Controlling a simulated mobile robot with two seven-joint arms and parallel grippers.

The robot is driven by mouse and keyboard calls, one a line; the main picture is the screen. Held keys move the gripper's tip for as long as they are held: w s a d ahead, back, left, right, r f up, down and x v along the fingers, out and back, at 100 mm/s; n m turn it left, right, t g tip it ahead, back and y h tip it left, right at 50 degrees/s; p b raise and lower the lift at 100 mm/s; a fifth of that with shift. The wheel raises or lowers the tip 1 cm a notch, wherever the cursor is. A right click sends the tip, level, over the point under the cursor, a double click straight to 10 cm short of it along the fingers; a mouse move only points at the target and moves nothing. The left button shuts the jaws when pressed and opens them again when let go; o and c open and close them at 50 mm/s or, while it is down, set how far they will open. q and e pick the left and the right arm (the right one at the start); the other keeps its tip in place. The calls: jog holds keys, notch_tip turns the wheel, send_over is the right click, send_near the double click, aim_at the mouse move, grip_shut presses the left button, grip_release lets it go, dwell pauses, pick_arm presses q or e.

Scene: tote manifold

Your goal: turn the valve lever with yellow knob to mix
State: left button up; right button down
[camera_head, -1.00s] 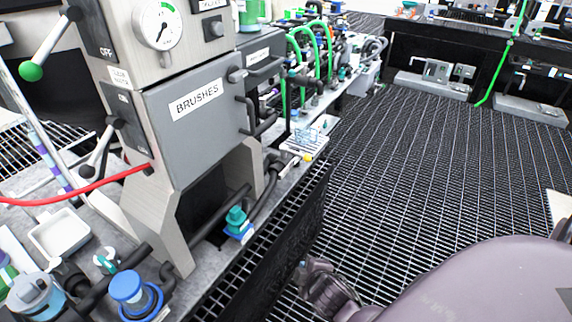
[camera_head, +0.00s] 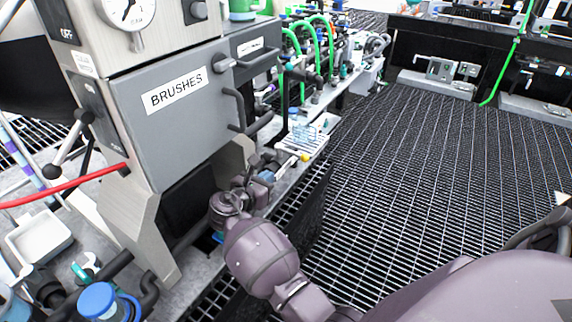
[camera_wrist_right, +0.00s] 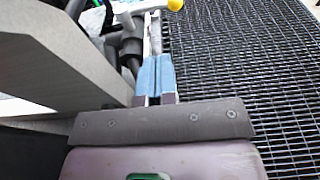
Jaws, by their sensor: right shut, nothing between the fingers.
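The yellow knob (camera_head: 304,157) shows at the bench edge, just right of the grey BRUSHES cabinet. It also shows at the top of the right wrist view (camera_wrist_right: 176,4). The lever below it is small and partly hidden, so its angle is hard to tell. My right gripper (camera_head: 270,175) is over the bench edge, short of the knob and to its lower left. In the right wrist view its blue fingers (camera_wrist_right: 155,75) are closed together and empty, pointing toward the knob's side. Whether they touch the lever cannot be told. My left gripper is out of view.
The BRUSHES cabinet (camera_head: 175,95) and its leg stand close left of my right gripper. A white rack (camera_head: 303,138) sits behind the knob. Black pipes and a red hose (camera_head: 70,188) run along the bench. The grating floor (camera_head: 420,190) at right is clear.

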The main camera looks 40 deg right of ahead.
aim_at(297, 156)
jog(key=b+x, duration=0.3)
jog(key=x, duration=1)
jog(key=shift+w+d+f, duration=0.1)
jog(key=shift+w+d, duration=0.1)
jog(key=shift+d, duration=0.15)
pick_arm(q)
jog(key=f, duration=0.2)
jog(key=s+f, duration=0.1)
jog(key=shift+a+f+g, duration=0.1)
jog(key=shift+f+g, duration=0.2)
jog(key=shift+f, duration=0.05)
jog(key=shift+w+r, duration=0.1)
